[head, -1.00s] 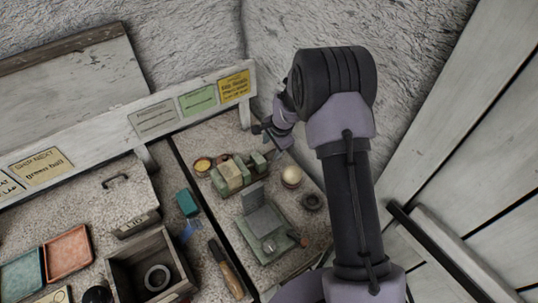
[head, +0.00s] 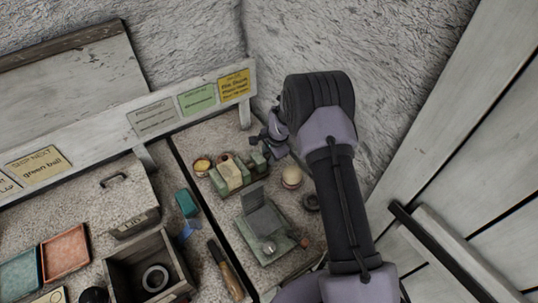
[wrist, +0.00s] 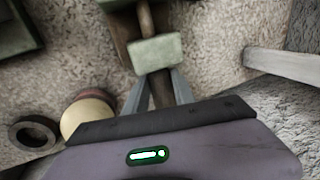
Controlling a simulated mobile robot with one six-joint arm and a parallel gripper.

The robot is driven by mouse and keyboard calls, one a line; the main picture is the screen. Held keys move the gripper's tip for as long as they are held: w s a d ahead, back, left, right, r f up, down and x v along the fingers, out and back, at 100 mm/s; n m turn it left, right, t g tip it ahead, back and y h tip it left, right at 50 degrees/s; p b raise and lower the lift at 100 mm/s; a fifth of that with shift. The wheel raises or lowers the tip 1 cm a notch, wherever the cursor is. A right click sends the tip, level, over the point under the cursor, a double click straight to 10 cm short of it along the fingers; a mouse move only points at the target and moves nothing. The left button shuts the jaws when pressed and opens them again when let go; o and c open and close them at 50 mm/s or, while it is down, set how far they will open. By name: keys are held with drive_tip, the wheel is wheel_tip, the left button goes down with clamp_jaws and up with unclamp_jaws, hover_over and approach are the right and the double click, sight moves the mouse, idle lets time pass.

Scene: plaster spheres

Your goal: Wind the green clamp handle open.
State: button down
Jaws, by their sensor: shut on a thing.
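The green clamp (head: 235,173) stands on the speckled worktop at the back right, with a pale block (head: 232,174) between its jaws. In the wrist view its green end block (wrist: 155,53) lies just ahead of my fingers, with a brown rod running beyond it. My gripper (wrist: 156,86) is at this end of the clamp, with its two grey fingers on either side of a brown bar, the clamp handle as far as I can tell. The grip is partly hidden behind the green block. In the head view my wrist hides most of the handle.
A cream ball (head: 291,175) on a stand and a dark ring (head: 311,201) stand close to the gripper. A green-grey fixture (head: 266,225) stands in front. The label board (head: 160,115) and rough wall are behind.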

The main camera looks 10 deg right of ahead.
drive_tip(key=f+b, duration=0.1)
drive_tip(key=b, duration=0.3)
drive_tip(key=shift+w, duration=0.15)
drive_tip(key=b, duration=0.2)
drive_tip(key=shift+f+t+b, duration=0.15)
drive_tip(key=shift+t+b, duration=0.25)
drive_tip(key=b, duration=0.4)
drive_tip(key=t+y+b, duration=0.1)
drive_tip(key=b, duration=0.4)
drive_tip(key=shift+s+d+t, duration=0.1)
drive_tip(key=shift+s+t, duration=0.1)
drive_tip(key=shift+t, duration=0.1)
drive_tip(key=r+b, duration=0.1)
drive_tip(key=b, duration=0.2)
drive_tip(key=shift+s, duration=0.15)
drive_tip(key=shift+r, duration=0.1)
drive_tip(key=c, duration=1)
unclamp_jaws()
drive_tip(key=shift+c, duration=0.2)
